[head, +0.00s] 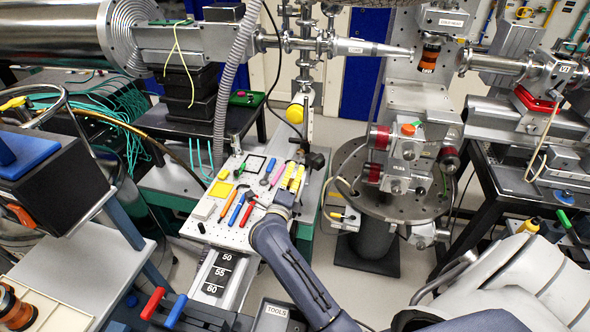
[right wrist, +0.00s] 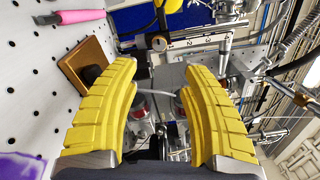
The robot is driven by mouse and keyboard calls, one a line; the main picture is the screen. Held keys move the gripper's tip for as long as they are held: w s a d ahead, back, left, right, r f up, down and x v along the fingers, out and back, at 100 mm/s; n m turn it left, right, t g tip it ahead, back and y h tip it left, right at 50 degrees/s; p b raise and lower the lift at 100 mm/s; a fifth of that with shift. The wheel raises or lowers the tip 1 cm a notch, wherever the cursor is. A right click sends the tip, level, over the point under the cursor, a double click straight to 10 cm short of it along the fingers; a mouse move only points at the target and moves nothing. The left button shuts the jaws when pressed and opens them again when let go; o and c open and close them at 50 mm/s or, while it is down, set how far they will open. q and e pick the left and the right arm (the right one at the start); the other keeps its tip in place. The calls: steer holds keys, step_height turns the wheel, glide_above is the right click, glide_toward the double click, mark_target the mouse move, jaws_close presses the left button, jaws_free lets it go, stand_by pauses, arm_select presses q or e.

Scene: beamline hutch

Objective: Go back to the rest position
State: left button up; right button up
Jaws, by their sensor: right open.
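My right gripper (head: 293,176) reaches up from the bottom of the head view, its yellow fingers over the right part of a white perforated board (head: 228,233). In the right wrist view the yellow fingers (right wrist: 161,75) stand wide apart, with nothing held between them. Behind the gap, red and white cylindrical parts show in the background. A pink-handled tool (right wrist: 75,17) and a brown square block (right wrist: 95,68) lie on the board to the left of the fingers. My left gripper is in neither view.
On the board lie an orange-handled tool (head: 228,203), a blue one (head: 236,210) and a red one (head: 247,214). A round metal stage (head: 352,190) with clamps stands right of the arm. A horizontal beam pipe (head: 200,38) crosses above. Bare floor (head: 408,262) shows at lower right.

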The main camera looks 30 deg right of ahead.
steer(key=shift+s+a, duration=0.3)
stand_by(0.4)
